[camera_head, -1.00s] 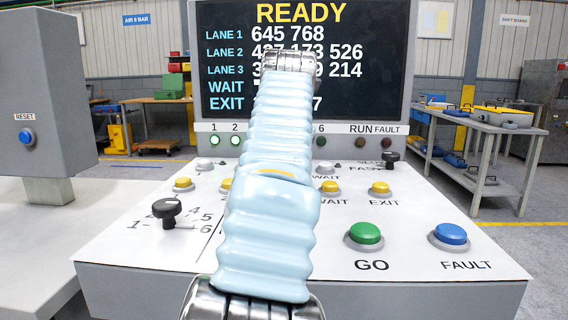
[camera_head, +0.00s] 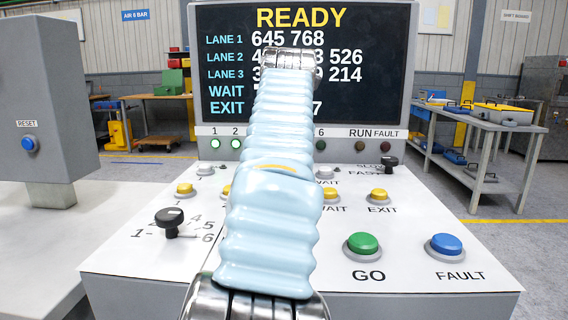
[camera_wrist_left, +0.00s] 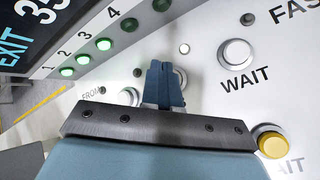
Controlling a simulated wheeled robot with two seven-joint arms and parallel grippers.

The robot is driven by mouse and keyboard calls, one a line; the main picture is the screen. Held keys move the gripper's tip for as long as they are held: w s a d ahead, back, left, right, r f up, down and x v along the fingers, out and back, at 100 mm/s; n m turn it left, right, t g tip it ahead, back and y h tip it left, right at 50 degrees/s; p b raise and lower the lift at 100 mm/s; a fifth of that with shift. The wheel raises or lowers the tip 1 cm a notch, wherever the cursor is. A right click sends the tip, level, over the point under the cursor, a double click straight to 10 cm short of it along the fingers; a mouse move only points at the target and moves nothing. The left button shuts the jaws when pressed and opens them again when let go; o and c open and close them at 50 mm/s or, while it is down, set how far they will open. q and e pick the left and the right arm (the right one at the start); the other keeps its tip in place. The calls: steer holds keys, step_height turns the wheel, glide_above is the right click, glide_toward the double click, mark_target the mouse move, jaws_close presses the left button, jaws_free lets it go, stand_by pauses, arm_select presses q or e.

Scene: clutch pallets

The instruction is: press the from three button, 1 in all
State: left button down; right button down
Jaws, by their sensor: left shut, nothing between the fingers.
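My left arm stretches over the console (camera_head: 130,250) in the head view and hides the middle of its button rows; the gripper itself is hidden there. In the left wrist view my left gripper (camera_wrist_left: 164,72) is shut and empty, its fingertips low over the white panel. A pale round button (camera_wrist_left: 128,96) shows just left of the fingers, near the word FROM. Part of another pale button rim shows behind the fingers. Their numbers are not readable, so I cannot tell which is from three. I cannot tell whether the fingertips touch anything. My right gripper is not in view.
A white WAIT button (camera_wrist_left: 237,54) and a yellow WAIT button (camera_wrist_left: 272,143) lie right of the gripper. The green GO button (camera_head: 362,244), blue FAULT button (camera_head: 445,246) and black selector knob (camera_head: 170,221) stand on the panel. The screen (camera_head: 215,100) rises behind, reading READY.

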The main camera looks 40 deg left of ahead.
arm_select(q)
steer(key=shift+r+p, duration=0.65)
steer(key=shift+r, duration=1.85)
